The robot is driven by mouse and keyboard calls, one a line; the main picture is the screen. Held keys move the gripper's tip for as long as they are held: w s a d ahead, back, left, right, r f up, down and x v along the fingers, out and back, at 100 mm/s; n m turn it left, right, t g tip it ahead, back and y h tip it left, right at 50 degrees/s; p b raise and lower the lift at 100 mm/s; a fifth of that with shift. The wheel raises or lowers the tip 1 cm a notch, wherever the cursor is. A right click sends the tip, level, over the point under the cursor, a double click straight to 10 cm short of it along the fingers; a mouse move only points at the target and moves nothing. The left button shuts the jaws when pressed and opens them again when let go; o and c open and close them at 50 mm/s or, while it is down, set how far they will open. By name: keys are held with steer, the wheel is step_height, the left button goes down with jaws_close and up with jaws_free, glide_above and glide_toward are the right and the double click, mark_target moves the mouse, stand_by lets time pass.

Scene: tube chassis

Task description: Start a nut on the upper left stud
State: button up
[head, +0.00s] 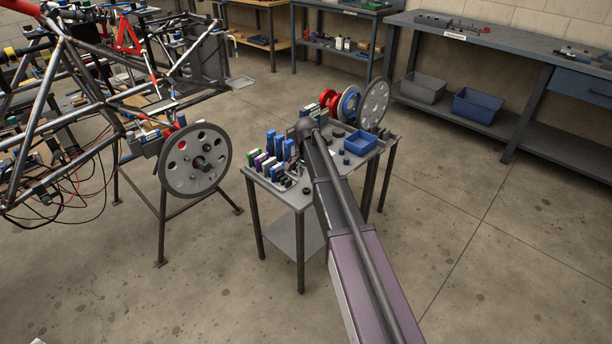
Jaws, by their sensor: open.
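A grey round disc (184,177) with several holes and a dark hub (202,163) is mounted upright at the corner of the tube chassis (60,110). Its studs are too small to make out, the upper left one included. My arm reaches from the lower right to the small grey work table (320,205). I cannot pick out a nut for certain among the small dark parts on the table.
Blue, green and purple boxes (266,163) stand on the table's left side. A blue bin (361,143) and another grey disc (374,104) are at its back right. A stand (162,225) is under the chassis corner. The floor between stand and table is clear.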

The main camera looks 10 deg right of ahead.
mark_target(306, 188)
steer(key=shift+f+b, duration=2.85)
steer(key=shift+f, duration=0.2)
jaws_close()
